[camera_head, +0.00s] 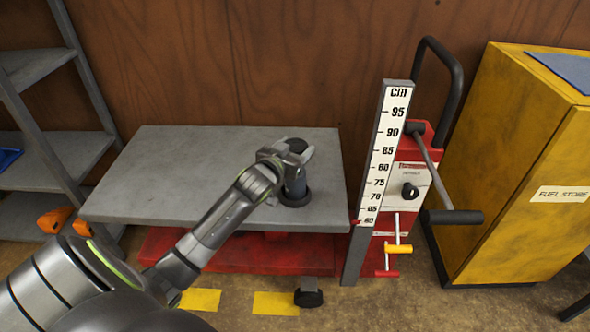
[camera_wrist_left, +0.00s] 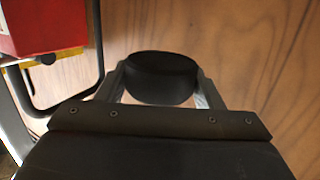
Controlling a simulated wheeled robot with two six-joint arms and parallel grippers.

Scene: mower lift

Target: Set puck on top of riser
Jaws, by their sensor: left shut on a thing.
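The black round puck (camera_head: 297,146) is held between the two fingers of my left gripper (camera_head: 290,154). In the left wrist view the puck (camera_wrist_left: 160,75) fills the gap between the fingers, with a finger against each side. The riser (camera_head: 296,187) is a blue-grey upright post on a dark round base, standing on the grey platform (camera_head: 190,165) near its right side. The puck appears right above or at the riser's top; I cannot tell if they touch, as the gripper covers part of both. My right gripper is not in view.
A ruler post marked in cm (camera_head: 384,140) stands right of the platform, beside a red unit with a black handle (camera_head: 452,85). A yellow fuel cabinet (camera_head: 530,150) is at the right. Grey shelves (camera_head: 55,150) stand at the left. The platform's left half is clear.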

